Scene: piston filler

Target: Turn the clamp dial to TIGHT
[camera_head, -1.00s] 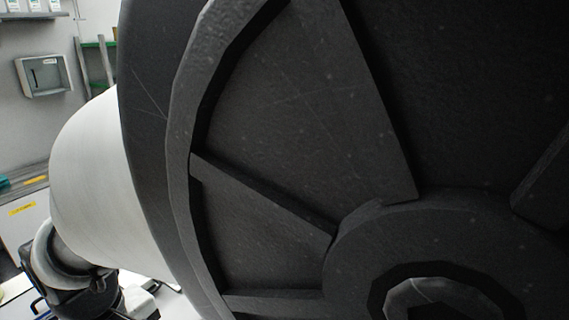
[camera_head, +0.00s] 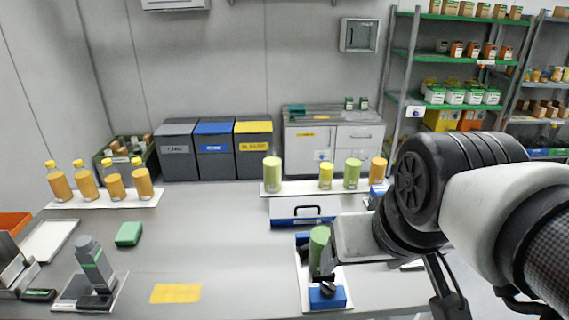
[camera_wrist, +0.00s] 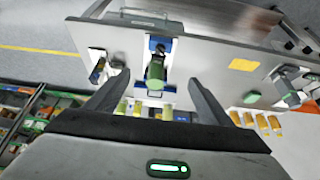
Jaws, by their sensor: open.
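The clamp dial (camera_head: 327,289) is a small black knob on a blue block at the front of a white-based fixture near the table's front edge. A green bottle (camera_head: 318,247) stands upright in the fixture behind the dial. In the wrist view the dial (camera_wrist: 161,47) shows small, just beyond the bottle's top. Its setting is too small to read. My gripper (camera_wrist: 157,80) is open, its two dark fingers spread to either side of the bottle in that view, apart from the dial. In the head view its grey body (camera_head: 362,238) is right of the bottle and partly covers the fixture.
A grey device (camera_head: 92,268), a green block (camera_head: 129,234) and a yellow mat (camera_head: 175,293) lie to the left. A strip with several bottles (camera_head: 272,175) and a blue-fronted box (camera_head: 300,211) stand behind the fixture. The table between is clear.

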